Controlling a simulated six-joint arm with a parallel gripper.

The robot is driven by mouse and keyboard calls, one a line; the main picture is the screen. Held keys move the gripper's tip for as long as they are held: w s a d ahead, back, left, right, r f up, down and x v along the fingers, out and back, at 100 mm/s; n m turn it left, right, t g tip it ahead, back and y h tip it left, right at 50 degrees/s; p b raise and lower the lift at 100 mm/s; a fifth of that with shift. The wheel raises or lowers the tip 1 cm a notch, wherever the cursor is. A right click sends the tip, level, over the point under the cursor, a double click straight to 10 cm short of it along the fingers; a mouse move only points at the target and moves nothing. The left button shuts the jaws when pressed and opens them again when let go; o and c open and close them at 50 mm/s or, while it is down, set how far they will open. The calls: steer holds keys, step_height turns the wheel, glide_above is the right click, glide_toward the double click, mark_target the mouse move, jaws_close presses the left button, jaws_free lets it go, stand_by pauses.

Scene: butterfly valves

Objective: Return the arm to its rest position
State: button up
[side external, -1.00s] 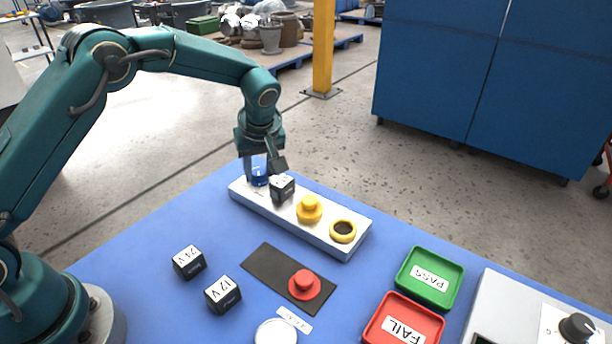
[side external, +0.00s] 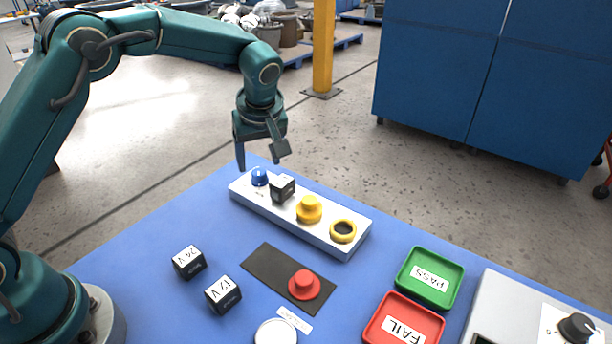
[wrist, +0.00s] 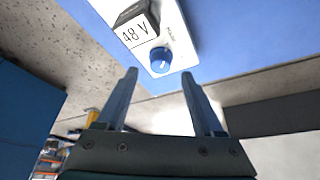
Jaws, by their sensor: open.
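My gripper (side external: 262,160) is open and empty, above the far left end of the white panel (side external: 323,238) in the side view. It also shows in the wrist view (wrist: 160,82), with both fingers apart. The blue knob (side external: 259,177) stands on that end of the panel, a little below the fingers and apart from them. In the wrist view the blue knob (wrist: 160,60) lies just beyond the fingertips, with a white mark on its top. A dark cube labelled 48 V (wrist: 135,30) sits next to it; the cube also shows in the side view (side external: 282,188).
The panel also carries a yellow button (side external: 309,209) and a yellow ring (side external: 343,231). Cubes labelled 24 V (side external: 189,262) and 12 V (side external: 223,294), a red button (side external: 304,285), a green PASS tray (side external: 455,298) and a red FAIL tray (side external: 437,333) are on the blue table.

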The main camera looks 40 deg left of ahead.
steer(key=shift+s+d+r, duration=0.15)
steer(key=shift+r, duration=0.35)
steer(key=s+r+m+t+h, duration=0.1)
steer(key=s+r+m+t, duration=0.15)
steer(key=s+r, duration=0.9)
steer(key=s+d+f+m+h, duration=0.1)
steer(key=s+f+m, duration=0.1)
steer(key=s+m, duration=0.2)
steer(key=s+d+f+m+h, duration=0.1)
steer(key=s+d+f+m, duration=0.1)
steer(key=s+m, duration=0.3)
steer(key=shift+s+h, duration=0.4)
steer(key=shift+s, duration=0.85)
